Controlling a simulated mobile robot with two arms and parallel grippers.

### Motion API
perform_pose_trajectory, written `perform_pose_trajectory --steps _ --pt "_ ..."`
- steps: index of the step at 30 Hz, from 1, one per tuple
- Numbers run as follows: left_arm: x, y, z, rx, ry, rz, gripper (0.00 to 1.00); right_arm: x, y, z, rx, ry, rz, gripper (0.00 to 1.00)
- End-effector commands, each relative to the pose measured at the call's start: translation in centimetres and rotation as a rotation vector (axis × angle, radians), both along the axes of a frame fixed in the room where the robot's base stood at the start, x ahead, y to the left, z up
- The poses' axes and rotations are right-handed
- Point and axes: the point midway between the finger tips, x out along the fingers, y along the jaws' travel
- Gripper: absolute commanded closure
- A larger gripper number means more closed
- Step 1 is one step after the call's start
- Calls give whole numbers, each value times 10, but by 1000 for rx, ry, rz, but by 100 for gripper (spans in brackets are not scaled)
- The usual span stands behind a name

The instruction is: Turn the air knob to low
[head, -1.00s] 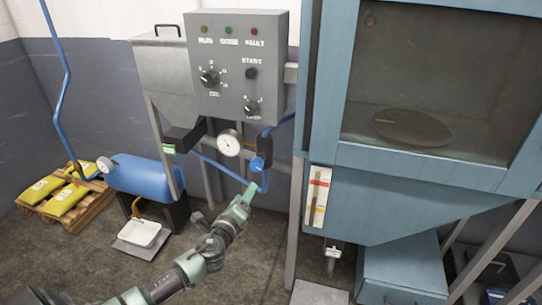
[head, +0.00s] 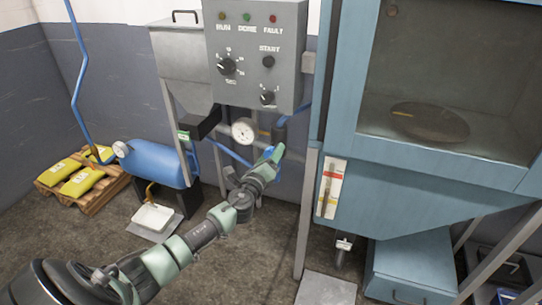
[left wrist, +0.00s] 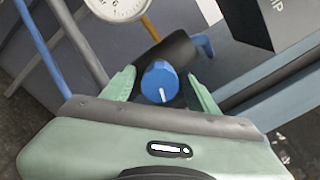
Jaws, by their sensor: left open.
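The blue air knob (left wrist: 160,82) with a white mark line sits on a dark regulator body (left wrist: 165,52) in the left wrist view. My left gripper (left wrist: 163,90) is open, with one green finger on each side of the knob. Small gaps seem to show between fingers and knob; contact is unclear. In the head view my left gripper (head: 275,154) reaches up to the regulator below the control box and largely hides the knob. The low marking cannot be made out. My right gripper is not in view.
A round white gauge (head: 244,131) is just left of the regulator, also in the left wrist view (left wrist: 118,5). The grey control box (head: 256,58) hangs above. The blue cabinet (head: 420,185) stands close on the right. A blue tank (head: 160,163) is at left.

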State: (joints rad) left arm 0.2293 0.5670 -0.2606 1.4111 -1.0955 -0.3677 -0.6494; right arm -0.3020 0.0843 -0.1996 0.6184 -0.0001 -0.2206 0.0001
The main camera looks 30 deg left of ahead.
Motion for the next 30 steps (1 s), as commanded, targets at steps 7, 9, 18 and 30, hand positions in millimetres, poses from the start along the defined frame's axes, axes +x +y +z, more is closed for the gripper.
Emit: perform_pose_trajectory --steps 7,9,18,30 --pt "0 0 0 -1 0 1 88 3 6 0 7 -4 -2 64" --pt "0 0 0 -1 0 1 100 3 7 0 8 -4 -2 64" --pt "-1 0 -1 -40 -8 1 100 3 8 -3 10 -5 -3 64" --pt "-1 -1 -3 -313 -74 1 100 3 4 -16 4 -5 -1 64"
